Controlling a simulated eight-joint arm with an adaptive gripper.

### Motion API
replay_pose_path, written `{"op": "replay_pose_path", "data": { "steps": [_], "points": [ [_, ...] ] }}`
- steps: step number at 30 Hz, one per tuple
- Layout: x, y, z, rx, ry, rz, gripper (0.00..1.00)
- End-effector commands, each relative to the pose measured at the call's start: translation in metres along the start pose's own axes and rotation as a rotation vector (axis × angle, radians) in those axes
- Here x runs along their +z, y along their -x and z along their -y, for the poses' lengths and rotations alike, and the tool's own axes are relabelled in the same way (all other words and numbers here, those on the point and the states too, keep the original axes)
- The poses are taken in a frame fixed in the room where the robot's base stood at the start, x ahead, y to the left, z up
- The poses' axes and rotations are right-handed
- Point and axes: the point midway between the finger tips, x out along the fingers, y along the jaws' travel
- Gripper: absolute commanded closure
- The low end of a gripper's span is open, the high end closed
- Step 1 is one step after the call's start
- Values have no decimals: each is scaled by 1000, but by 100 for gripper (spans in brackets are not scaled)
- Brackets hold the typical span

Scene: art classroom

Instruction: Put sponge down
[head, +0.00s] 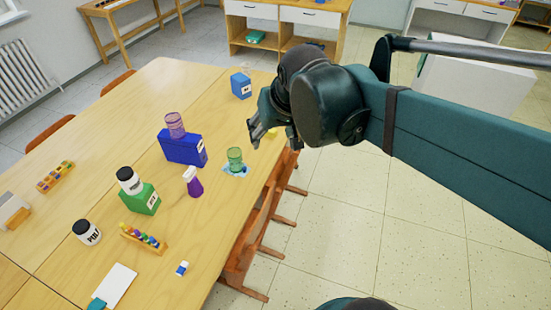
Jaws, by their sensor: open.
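My gripper (268,137) is open at the right edge of the wooden table (215,235), its fingers pointing down. A small yellow thing (272,131) shows at its fingers, mostly hidden by them. It may be the sponge, but I cannot tell for sure, nor whether it rests on the table or touches the fingers. Nothing else in view is clearly a sponge.
A green cup (235,157) on a light blue patch stands left of my gripper. A blue box (184,148) bears a purple cup (175,122). Another blue box (240,86) stands farther back. A purple spray bottle (193,184) is nearer.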

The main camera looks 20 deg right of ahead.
Motion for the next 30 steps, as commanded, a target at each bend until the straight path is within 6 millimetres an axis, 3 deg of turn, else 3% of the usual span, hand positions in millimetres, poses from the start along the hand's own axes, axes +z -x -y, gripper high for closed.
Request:
{"op": "replay_pose_path", "data": {
  "steps": [6,15,21,30],
  "points": [
    [38,8,3,-11,49,-38,48],
    [81,12,5,-21,107,-87,48],
    [94,12,5,-24,125,-102,48],
    [95,12,5,-25,128,-104,48]
  ]
}}
